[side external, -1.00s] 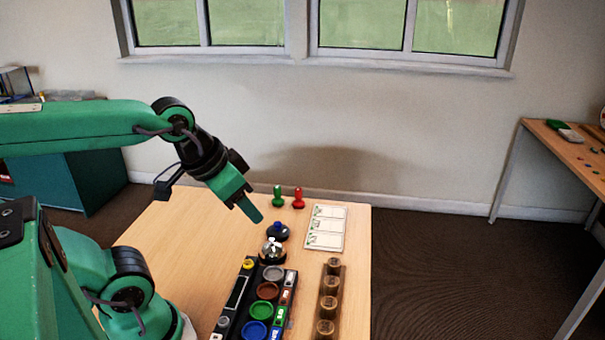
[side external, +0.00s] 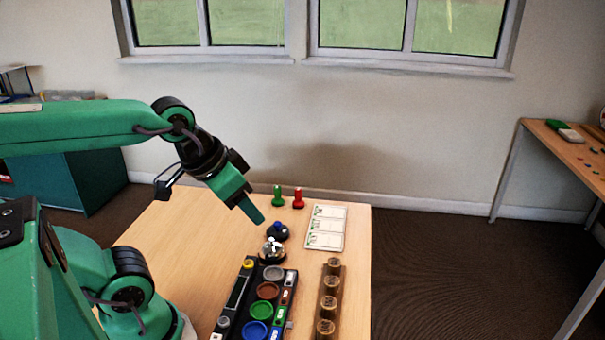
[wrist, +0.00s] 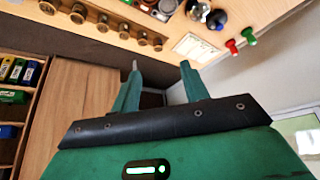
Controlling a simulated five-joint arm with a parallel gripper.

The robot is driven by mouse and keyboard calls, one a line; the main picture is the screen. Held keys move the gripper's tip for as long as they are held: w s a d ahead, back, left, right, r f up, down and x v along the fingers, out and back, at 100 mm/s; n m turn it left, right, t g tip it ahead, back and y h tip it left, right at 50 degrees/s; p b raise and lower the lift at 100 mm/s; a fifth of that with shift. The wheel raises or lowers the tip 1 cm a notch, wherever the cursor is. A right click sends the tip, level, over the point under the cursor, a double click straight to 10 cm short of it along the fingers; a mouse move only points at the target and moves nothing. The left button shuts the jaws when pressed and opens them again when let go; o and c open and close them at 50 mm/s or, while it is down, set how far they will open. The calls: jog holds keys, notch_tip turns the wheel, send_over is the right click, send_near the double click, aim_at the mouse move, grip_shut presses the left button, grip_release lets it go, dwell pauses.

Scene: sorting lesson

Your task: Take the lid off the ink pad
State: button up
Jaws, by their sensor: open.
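A dark round piece with a blue knob (side external: 278,231) sits on the table near its far side; it also shows in the wrist view (wrist: 217,19). Beside it is a shiny domed piece with a dark base (side external: 271,251), also in the wrist view (wrist: 197,10). I cannot tell which of these is the ink pad with its lid. My gripper (side external: 255,215) hangs above the table, up and left of the blue-knobbed piece and apart from it. In the wrist view my gripper (wrist: 160,68) has its two fingers spread with nothing between them.
Green (side external: 278,195) and red (side external: 298,198) upright pieces stand at the table's far edge, with a white card (side external: 326,228) nearby. A black tray with coloured round wells (side external: 240,290) and a wooden rack of several round pieces (side external: 344,290) lie nearer. The table's left part is clear.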

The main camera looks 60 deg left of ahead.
jog(key=shift+w, duration=0.15)
jog(key=g, duration=0.5)
send_over(278, 223)
jog(key=f, duration=1.3)
jog(key=shift+d+f, duration=0.25)
jog(key=shift+d, duration=0.05)
jog(key=shift+a+f+g, duration=0.25)
jog(key=shift+f+g, duration=0.05)
jog(key=shift+f, duration=1.35)
